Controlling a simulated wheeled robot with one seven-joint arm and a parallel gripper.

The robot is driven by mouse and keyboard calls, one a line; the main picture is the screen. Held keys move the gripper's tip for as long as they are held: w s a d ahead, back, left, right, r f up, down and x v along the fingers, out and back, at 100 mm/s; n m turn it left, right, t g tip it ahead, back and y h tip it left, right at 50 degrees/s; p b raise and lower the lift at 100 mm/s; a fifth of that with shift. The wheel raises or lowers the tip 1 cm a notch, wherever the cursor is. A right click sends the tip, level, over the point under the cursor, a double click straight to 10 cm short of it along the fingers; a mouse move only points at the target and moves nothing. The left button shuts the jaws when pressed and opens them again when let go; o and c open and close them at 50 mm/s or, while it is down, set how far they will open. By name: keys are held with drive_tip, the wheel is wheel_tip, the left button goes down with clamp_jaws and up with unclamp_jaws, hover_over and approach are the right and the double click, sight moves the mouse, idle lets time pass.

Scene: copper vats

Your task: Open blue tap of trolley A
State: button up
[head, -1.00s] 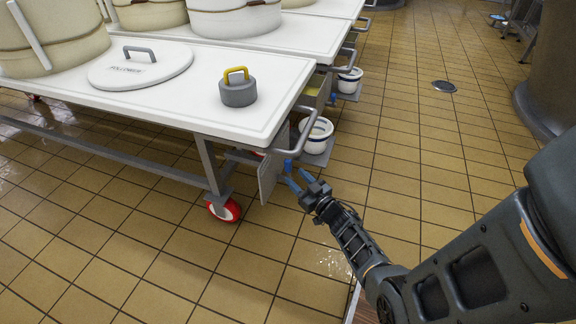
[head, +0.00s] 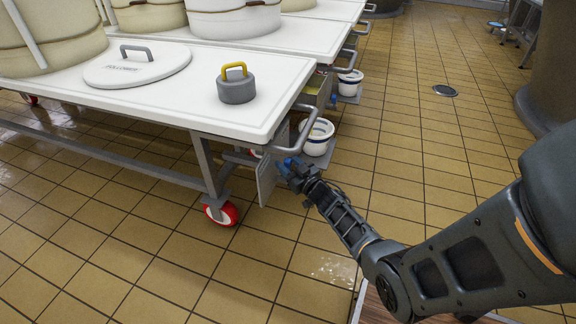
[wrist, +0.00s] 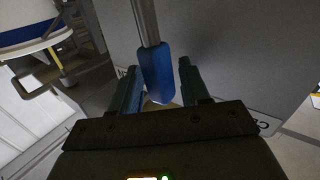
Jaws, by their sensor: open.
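The blue tap (wrist: 157,72) hangs from a metal stem in the wrist view, beside a grey panel. My gripper (wrist: 160,84) is open, with one finger on each side of the blue tap handle. The left finger is close to the handle and a gap shows on the right; I cannot tell whether either touches it. In the head view my gripper (head: 287,168) is at the trolley's (head: 160,105) near right corner, below the tabletop, and largely hides the tap there.
A push handle (head: 305,130) sticks out above my gripper. White pots (head: 317,135) stand on low shelves behind it. A red-wheeled caster (head: 222,214) is to the left. A grey weight (head: 237,90) with a yellow handle rests on the tabletop.

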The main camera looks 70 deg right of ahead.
drive_tip(key=shift+c, duration=0.2)
clamp_jaws()
